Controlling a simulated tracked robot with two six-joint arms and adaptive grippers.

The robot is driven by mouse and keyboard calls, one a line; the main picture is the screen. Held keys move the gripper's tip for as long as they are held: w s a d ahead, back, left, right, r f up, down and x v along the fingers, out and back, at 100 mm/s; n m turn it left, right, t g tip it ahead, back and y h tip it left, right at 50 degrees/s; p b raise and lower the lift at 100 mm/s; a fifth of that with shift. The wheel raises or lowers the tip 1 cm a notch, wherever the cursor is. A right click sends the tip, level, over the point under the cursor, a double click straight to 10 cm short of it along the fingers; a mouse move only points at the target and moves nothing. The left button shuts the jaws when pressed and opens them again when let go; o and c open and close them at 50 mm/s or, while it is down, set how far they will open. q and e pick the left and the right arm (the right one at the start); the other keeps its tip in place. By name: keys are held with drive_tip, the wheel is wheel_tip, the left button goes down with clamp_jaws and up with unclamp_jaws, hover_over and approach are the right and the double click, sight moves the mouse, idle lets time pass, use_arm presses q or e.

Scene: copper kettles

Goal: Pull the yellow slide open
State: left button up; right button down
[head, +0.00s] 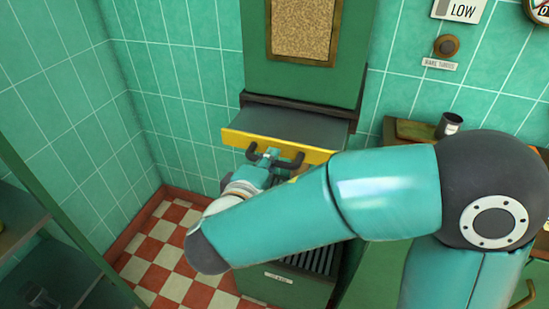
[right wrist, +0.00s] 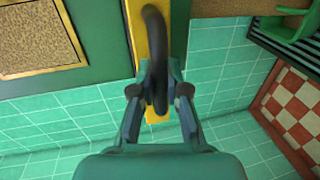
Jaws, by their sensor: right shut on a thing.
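The yellow slide (head: 236,139) is a flat drawer with a yellow front edge, standing out from the tall green cabinet with its grey top (head: 290,123) showing. A dark curved handle (head: 291,162) is on its front. My right gripper (head: 263,162) is at the handle, partly hidden by my own arm. In the right wrist view, the gripper (right wrist: 160,93) is shut on the dark handle (right wrist: 155,30), with the yellow front (right wrist: 139,38) behind it. My left gripper is not in view.
The green cabinet (head: 301,87) rises above the slide, and a green bin with dark slats (head: 283,289) stands below. A dark cup (head: 449,125) sits on the counter at right. Green shelving (head: 67,236) is at lower left. The checkered floor (head: 164,246) between is clear.

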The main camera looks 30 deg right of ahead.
drive_tip(key=shift+f, duration=0.15)
drive_tip(key=c, duration=1.2)
unclamp_jaws()
drive_tip(key=shift+w+d, duration=0.1)
drive_tip(key=shift+o, duration=0.2)
drive_tip(key=shift+s+a, duration=0.2)
drive_tip(key=shift+a, duration=0.1)
drive_tip(key=v, duration=1.1)
drive_tip(key=shift+s+a, duration=0.15)
